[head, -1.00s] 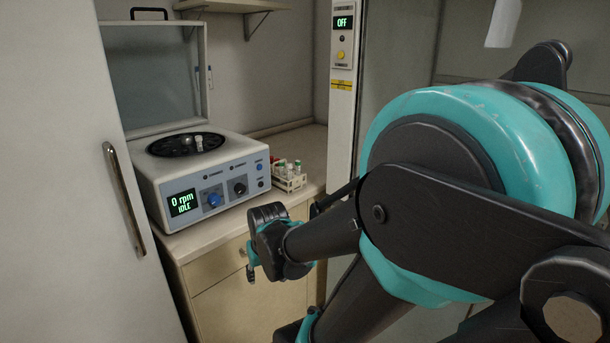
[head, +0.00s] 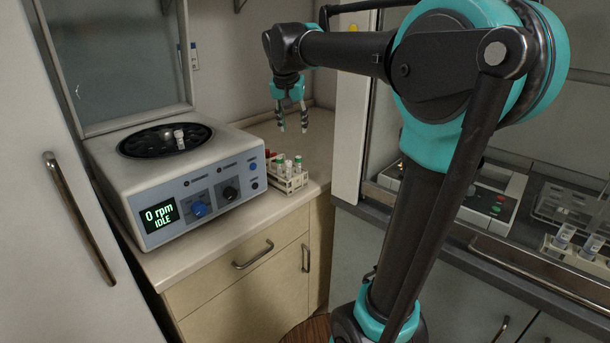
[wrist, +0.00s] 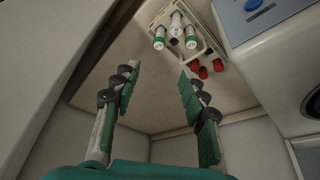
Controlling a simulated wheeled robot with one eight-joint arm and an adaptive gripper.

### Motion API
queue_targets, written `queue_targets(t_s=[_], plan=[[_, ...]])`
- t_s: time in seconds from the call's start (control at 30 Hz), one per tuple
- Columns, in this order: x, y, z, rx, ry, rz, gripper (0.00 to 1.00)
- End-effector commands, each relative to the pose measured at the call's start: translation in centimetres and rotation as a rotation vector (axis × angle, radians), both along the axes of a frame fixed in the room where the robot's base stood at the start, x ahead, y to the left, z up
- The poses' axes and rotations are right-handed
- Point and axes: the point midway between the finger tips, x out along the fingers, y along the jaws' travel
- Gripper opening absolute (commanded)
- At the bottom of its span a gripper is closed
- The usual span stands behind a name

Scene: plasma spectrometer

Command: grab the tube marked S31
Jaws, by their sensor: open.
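A small white rack (head: 291,186) stands on the counter just right of the centrifuge. It holds several tubes, some with green caps (head: 298,161) and some with red caps (head: 268,154). In the wrist view the rack (wrist: 211,40) is at the top, with green-ended tubes (wrist: 190,40) and red caps (wrist: 204,72). No marking S31 can be read, so I cannot tell which tube it is. My gripper (head: 293,126) points down above and behind the rack. Its fingers (wrist: 158,75) are apart, with nothing between them.
The centrifuge (head: 165,180) reads 0 rpm, IDLE; its lid is up and a tube (head: 179,139) stands in its rotor. At right, a dark bench holds an instrument (head: 490,205) and another rack with tubes (head: 565,235). The counter behind the rack is clear.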

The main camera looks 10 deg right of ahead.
Motion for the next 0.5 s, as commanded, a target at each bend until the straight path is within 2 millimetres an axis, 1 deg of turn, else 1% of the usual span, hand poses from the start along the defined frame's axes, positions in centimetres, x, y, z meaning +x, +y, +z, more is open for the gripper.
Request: queue_targets(t_s=[0.03,0.3,0.4,0.5], plan=[[0.4,-0.2,-1.0,-0.001,0.0,-0.001,0.43],[2.3,-1.0,-6.0,-0.001,0.0,0.0,0.43],[2.9,-1.2,-7.5,0.0,0.0,0.0,0.43],[3.2,-1.4,-8.5,0.0,0.0,0.001,0.43]])
